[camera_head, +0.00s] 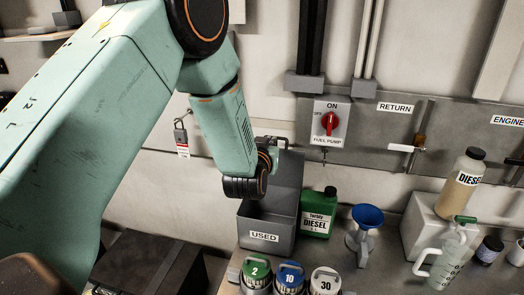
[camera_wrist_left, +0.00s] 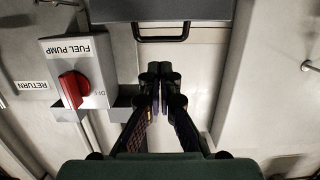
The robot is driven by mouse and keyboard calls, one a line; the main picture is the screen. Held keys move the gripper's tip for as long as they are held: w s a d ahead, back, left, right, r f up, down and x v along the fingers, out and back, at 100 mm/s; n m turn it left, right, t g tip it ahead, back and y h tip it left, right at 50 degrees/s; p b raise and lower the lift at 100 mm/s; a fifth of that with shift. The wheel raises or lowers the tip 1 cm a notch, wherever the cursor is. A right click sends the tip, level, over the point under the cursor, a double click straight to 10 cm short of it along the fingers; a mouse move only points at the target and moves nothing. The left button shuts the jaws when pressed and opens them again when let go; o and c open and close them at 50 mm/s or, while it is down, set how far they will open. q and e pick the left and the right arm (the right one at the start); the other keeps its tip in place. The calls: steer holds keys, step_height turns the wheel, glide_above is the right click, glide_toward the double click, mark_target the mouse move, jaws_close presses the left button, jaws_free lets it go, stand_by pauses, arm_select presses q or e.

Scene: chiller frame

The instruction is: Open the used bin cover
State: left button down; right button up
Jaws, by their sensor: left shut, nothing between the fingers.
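The grey used bin (camera_head: 252,222), labelled USED, stands on the bench in the head view. Its cover (camera_head: 287,180) stands raised at the back of the bin, leaning near the wall, so the bin's inside shows. In the left wrist view, the cover (camera_wrist_left: 115,10) is at the top, with its black handle (camera_wrist_left: 162,38) along the edge. My left gripper (camera_head: 272,150) is near the cover's top edge. Its fingers (camera_wrist_left: 160,72) are shut and empty, with a visible gap to the handle in the wrist view. My right gripper is not in view.
A green diesel bottle (camera_head: 317,215) stands just right of the bin, with a blue funnel (camera_head: 367,217) beyond it. Several numbered jars, including the green-lidded one (camera_head: 256,270), stand in front. The fuel pump switch (camera_head: 330,123) is on the wall to the right.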

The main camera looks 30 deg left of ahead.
arm_select(q)
steer(key=r+b+v, duration=0.1)
steer(key=v, duration=0.7)
steer(key=shift+r, duration=0.15)
steer(key=s+d+f+m+g+h, duration=0.1)
steer(key=s+f+g, duration=0.3)
steer(key=s+f, duration=0.5)
steer(key=s+d+f+m+g+h, duration=0.15)
steer(key=s+f+g, duration=0.3)
steer(key=f, duration=0.85)
steer(key=s+d+f+g, duration=0.15)
steer(key=s+f, duration=0.25)
steer(key=s, duration=0.4)
steer(key=s+f+g+h, duration=0.1)
steer(key=s+f+g, duration=0.2)
steer(key=s, duration=0.5)
steer(key=s+d+f+g, duration=0.1)
steer(key=s+f+g, duration=0.25)
steer(key=s, duration=0.55)
step_height(320, 180, down, 19)
steer(key=b, duration=1.9)
steer(key=shift+w+d+t, duration=0.2)
steer(key=shift+w+t, duration=0.05)
steer(key=shift+t, duration=0.2)
